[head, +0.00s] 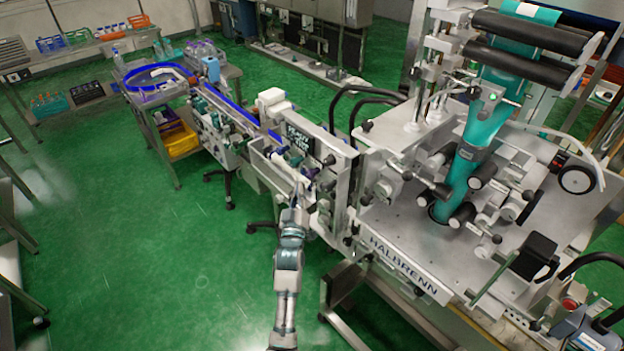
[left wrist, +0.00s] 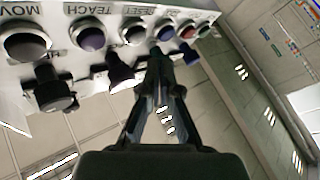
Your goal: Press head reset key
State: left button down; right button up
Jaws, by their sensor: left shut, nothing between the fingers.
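In the left wrist view a pale panel shows upside down with a row of round keys. A dark round key (left wrist: 133,33) sits by the inverted label RESET. A purple-dark key (left wrist: 90,38) sits by the label TEACH. My left gripper (left wrist: 157,58) is shut and empty, its fingertips close to the panel, a little right of and below the RESET key in that picture. Whether they touch anything is not clear. In the head view my left gripper (head: 299,183) is at the front side of the machine's conveyor section, and the keys there are too small to tell. My right gripper is not in view.
Dark knobs (left wrist: 54,92) stick out beside the key row, close to my fingers. The large sleeve machine (head: 400,235) fills the right side. A conveyor with blue rails (head: 230,105) runs to the back left. Green floor (head: 170,260) is open at the left.

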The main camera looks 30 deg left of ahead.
pick_arm(q)
jog(key=s, duration=0.1)
jog(key=s+a+p, duration=0.1)
jog(key=s, duration=0.1)
jog(key=shift+s+a, duration=0.15)
jog(key=shift+a, duration=0.1)
dwell(0.6)
